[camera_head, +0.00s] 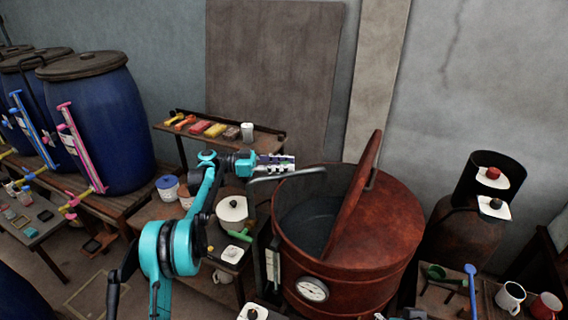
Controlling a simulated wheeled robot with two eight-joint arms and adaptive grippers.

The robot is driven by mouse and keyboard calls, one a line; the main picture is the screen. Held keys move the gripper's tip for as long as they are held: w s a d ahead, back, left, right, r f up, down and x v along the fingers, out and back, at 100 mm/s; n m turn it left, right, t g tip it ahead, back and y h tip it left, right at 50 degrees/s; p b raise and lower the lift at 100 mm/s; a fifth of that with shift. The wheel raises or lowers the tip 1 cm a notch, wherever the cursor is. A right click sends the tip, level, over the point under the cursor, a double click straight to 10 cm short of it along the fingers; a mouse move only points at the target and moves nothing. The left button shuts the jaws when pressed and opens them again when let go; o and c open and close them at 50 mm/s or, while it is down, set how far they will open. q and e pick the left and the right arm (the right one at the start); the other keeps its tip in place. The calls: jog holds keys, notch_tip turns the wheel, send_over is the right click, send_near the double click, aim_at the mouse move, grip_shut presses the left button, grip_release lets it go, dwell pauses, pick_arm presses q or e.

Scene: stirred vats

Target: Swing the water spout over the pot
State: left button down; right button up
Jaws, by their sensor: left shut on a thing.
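The pot is a large rust-red round vat (353,247) right of centre. Its hinged half-lid (353,195) stands tilted up, and the left part of its mouth is open, showing a dark inside. The water spout (262,181) is a grey bent pipe at the vat's left, its upper run reaching toward the rim. My left gripper (284,163) is at the top of this pipe, at the vat's back left rim, and is shut on it. The fingers hide part of the pipe, so the exact grip is unclear.
A shelf (266,137) with coloured blocks and a pale cup stands behind my left arm. A pale lidded pot (232,209) is left of the vat. A dark cylinder (462,235) and mugs (510,296) are at right. Blue barrels (97,125) line the left.

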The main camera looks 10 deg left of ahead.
pick_arm(q)
jog(key=c, duration=1.1)
grip_release()
jog(key=shift+c, duration=0.2)
jog(key=shift+s, duration=0.1)
jog(key=s+a, duration=0.1)
jog(key=a, duration=1.1)
jog(key=shift+s, duration=0.3)
